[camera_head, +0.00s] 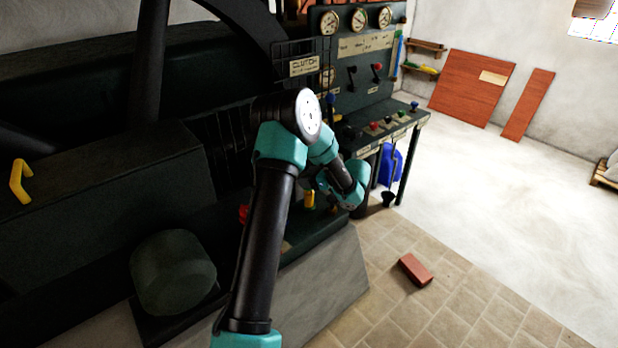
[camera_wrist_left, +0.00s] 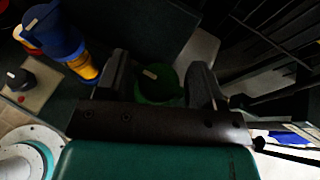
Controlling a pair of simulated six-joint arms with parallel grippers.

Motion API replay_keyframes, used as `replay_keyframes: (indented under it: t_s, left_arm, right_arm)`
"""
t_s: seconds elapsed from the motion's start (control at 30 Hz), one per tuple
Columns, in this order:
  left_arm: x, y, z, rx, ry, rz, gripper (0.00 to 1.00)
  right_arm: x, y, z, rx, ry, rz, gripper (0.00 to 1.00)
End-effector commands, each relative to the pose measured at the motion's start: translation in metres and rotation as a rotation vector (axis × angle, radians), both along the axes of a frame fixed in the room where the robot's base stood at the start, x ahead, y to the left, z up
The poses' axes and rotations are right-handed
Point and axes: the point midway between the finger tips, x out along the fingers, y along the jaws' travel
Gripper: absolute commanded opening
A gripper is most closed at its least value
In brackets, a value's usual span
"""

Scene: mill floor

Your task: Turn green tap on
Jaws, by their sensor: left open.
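The green tap (camera_wrist_left: 158,88) shows in the left wrist view as a dark green round knob with a small pale mark near its top. My left gripper (camera_wrist_left: 162,75) is open, with one finger on each side of the green tap in that view. I cannot tell whether the fingers touch it. In the head view my left arm reaches to the machine's lower part, and the arm hides the green tap and most of the gripper. My right gripper is in neither view.
A blue part (camera_wrist_left: 52,30) and a yellow part (camera_wrist_left: 83,66) are left of the gripper in the wrist view, near a black knob (camera_wrist_left: 19,79). Dark bars stand at the right. A control panel (camera_head: 375,72) rises behind the arm. A brick (camera_head: 415,270) lies on the floor.

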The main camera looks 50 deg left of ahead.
Motion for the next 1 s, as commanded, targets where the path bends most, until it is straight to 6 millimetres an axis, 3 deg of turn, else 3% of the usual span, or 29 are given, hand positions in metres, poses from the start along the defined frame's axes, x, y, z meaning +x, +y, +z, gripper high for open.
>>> replay_keyframes:
  t_s: [0.17, 0.63, 1.0]
  left_arm:
    - [0.0001, 0.0000, 0.0001, 0.000, 0.000, 0.000, 0.62]
    - [0.0002, -0.0002, 0.0003, 0.000, 0.000, 0.000, 0.18]
    - [0.0007, -0.0001, 0.0006, 0.001, -0.001, 0.038, 0.16]
  right_arm:
    - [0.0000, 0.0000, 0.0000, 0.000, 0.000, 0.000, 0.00]
    - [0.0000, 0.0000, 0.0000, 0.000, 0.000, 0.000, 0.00]
    - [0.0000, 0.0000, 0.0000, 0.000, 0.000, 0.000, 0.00]
